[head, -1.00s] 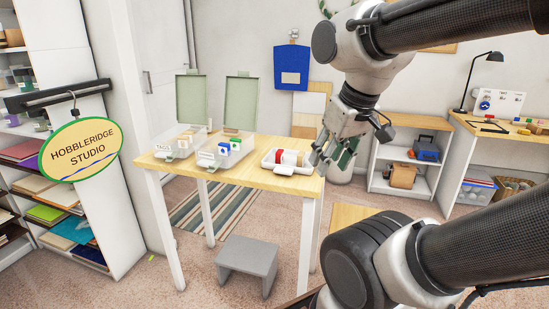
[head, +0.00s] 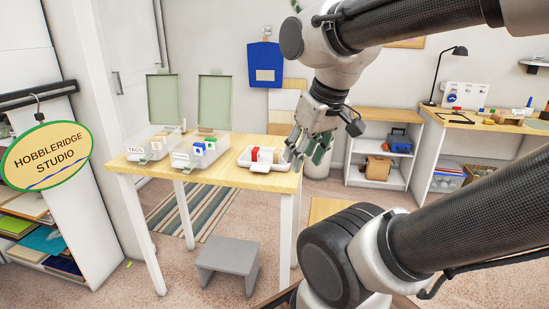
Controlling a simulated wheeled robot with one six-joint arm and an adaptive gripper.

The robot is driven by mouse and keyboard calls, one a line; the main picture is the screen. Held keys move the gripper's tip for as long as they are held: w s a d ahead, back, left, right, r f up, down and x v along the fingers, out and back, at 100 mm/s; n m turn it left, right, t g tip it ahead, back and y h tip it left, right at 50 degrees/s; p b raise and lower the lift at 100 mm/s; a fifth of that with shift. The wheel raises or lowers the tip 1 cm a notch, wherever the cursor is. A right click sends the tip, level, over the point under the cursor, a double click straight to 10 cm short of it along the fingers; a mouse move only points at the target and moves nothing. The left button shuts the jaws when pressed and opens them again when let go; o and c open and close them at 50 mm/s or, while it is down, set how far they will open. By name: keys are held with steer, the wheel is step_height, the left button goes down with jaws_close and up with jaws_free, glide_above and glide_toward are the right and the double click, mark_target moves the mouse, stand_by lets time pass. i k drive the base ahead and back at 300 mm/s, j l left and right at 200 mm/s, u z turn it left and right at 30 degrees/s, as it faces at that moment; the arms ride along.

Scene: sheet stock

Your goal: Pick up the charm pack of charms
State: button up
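Two clear bins with raised green lids stand on a light wood table (head: 240,181). The left bin (head: 140,156) has a label that reads TAGS. The right bin (head: 181,161) has a label too small to read and holds small packs, one with a blue mark (head: 198,149) and one with a green mark (head: 211,145). I cannot tell which is the charm pack. My gripper (head: 305,153) hangs fingers-down near the table's right end, beside the white tray. Its dark green fingers look apart, with nothing visible between them.
A white tray (head: 247,163) with a red item and white rolls sits on the table's right part. A hanging oval sign (head: 45,155) is at the left. A shelf unit (head: 375,184) and desk are at the right.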

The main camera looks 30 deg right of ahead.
mark_target(256, 152)
steer(key=i+z, duration=0.4)
steer(key=i+j+z, duration=0.35)
steer(key=i, duration=0.2)
steer(key=l, duration=0.1)
